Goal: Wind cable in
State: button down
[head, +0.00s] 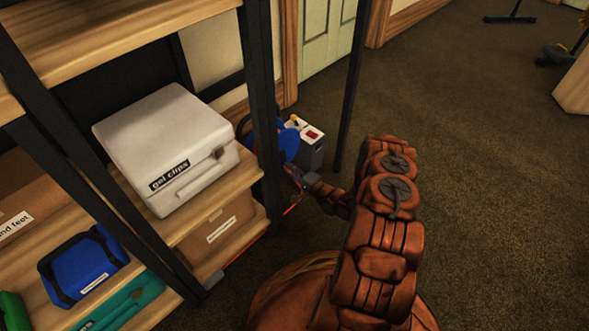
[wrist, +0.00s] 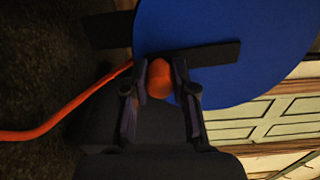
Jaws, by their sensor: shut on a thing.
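The cable reel shows as a blue disc (head: 288,144) behind the shelf's post in the head view. The disc (wrist: 210,35) fills the upper right of the wrist view, with a dark crank bar (wrist: 215,53) across it. My gripper (wrist: 161,82) is shut on the orange crank knob (wrist: 159,76), one finger on each side. The orange cable (wrist: 55,127) runs in from the left and passes out of sight behind the gripper. In the head view a stretch of cable (head: 293,208) lies by the shelf's foot.
A grey box (head: 311,145) with a red switch stands beside the disc. The shelf on the left holds a white case (head: 165,145), a cardboard box (head: 218,228) and a blue case (head: 82,268). A dark pole (head: 350,90) stands just behind.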

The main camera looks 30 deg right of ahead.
jog(key=shift+s+d, duration=0.1)
jog(key=c, duration=1.2)
grip_release()
jog(key=shift+o, duration=1.4)
jog(key=shift+s, duration=0.15)
jog(key=v, duration=1.1)
jog(key=shift+s, duration=0.35)
